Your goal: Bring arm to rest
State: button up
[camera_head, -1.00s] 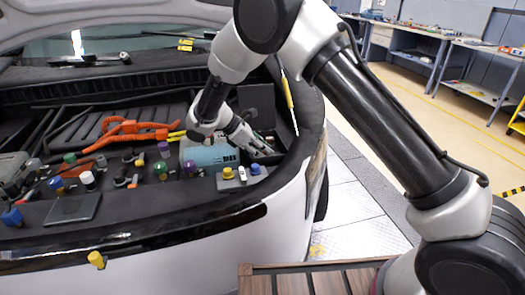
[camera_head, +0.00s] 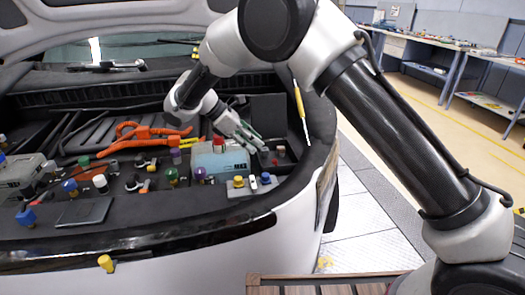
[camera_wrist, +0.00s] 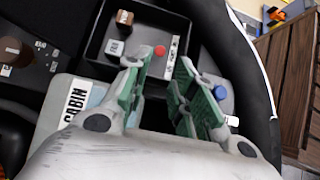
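My gripper (camera_head: 248,139) is over the right side of the open engine bay, above and behind the light blue reservoir (camera_head: 220,158). In the wrist view my gripper (camera_wrist: 172,78) has its two green-padded fingers apart with nothing between them. Beyond the fingertips lies a dark tray (camera_wrist: 98,40) with a brown cap (camera_wrist: 124,18), a white label and a red cap (camera_wrist: 160,51).
Coloured caps stand along the front of the bay, including a yellow cap (camera_head: 239,181). Orange cables (camera_head: 138,132) lie at the left. A yellow-handled tool (camera_head: 299,98) stands near the bay's right edge. A wooden slatted surface (camera_head: 330,285) is at the front. Workbenches stand far behind.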

jog(key=shift+a+r, duration=0.45)
jog(key=shift+r, duration=0.05)
jog(key=s+d+r+m+y, duration=0.25)
jog(key=d+r, duration=0.35)
jog(key=d, duration=0.3)
jog(key=s+d+r+m+g+y, duration=0.15)
jog(key=d+r+m, duration=0.3)
jog(key=d, duration=0.45)
jog(key=s+d+r+m+y, duration=0.1)
jog(key=s+d+r+m, duration=0.2)
jog(key=d+r, duration=0.5)
jog(key=s+d+f+m+t+y, duration=0.1)
jog(key=s+d+m, duration=0.4)
jog(key=s, duration=0.6)
jog(key=s+d+f+m+t+y, duration=0.1)
jog(key=s+d+m, duration=0.4)
jog(key=s+d, duration=0.5)
jog(key=shift+s+f+t+y, duration=0.3)
jog(key=shift+s+t+y, duration=0.4)
jog(key=shift+t, duration=0.35)
jog(key=shift+a, duration=0.1)
